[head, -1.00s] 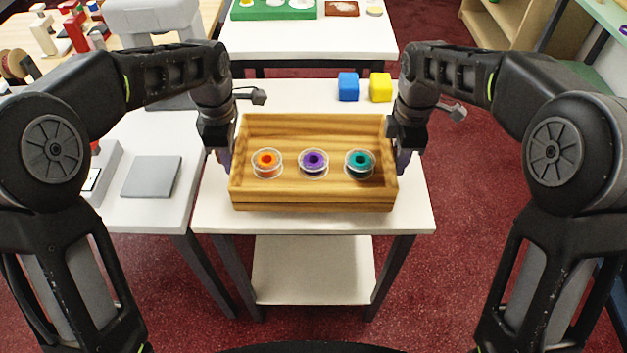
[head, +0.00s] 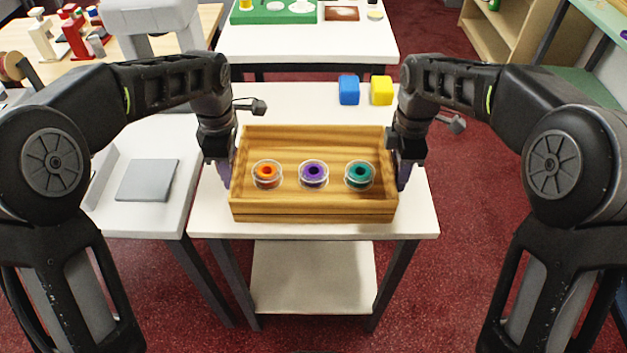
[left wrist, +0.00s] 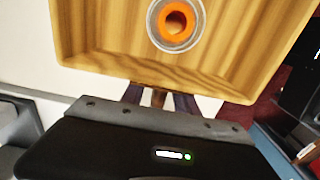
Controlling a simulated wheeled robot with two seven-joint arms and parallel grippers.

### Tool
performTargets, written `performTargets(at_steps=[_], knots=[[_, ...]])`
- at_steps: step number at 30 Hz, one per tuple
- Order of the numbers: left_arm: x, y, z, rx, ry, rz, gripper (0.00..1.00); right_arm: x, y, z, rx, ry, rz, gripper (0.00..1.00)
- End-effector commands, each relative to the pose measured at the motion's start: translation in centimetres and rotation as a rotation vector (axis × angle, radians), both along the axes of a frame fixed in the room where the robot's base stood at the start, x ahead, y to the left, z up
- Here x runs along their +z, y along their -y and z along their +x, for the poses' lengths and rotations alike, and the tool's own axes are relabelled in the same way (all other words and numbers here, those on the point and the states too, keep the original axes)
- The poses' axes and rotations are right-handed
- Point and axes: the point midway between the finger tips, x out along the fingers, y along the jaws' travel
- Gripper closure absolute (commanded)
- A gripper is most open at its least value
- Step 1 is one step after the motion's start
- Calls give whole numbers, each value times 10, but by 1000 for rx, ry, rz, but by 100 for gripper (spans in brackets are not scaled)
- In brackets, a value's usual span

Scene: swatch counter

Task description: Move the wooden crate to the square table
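The wooden crate (head: 313,211) is a shallow, light-brown box, level over a white-topped table (head: 215,215). It holds three clear round dishes with an orange spool (head: 266,172), a purple spool (head: 313,172) and a teal spool (head: 359,173). My left gripper (head: 226,174) is shut on the crate's left end; the left wrist view shows its fingers (left wrist: 158,98) close together at the crate wall (left wrist: 150,74). My right gripper (head: 402,175) is at the right end and looks shut on it. Whether the crate touches the tabletop is unclear. Another white table (head: 305,42) stands behind; which is the square one is unclear.
A blue cube (head: 349,91) and a yellow cube (head: 381,91) stand on the table behind the crate. A counter with a grey pad (head: 148,180) adjoins on the left. Red floor (head: 480,200) is open on the right, with a wooden shelf (head: 515,40) beyond.

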Motion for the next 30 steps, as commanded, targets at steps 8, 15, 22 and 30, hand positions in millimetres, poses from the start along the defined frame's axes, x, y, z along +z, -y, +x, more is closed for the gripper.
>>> performTargets(at_steps=[8,15,22,30], knots=[[36,0,1,0,5,-2,64,0,0,0,0,0,0,64],[93,0,1,0,6,-2,64,0,0,0,0,0,0,64],[109,1,0,-2,-1,2,64,0,0,0,0,0,0,64],[118,0,0,0,1,0,64,0,0,0,0,0,0,64]])
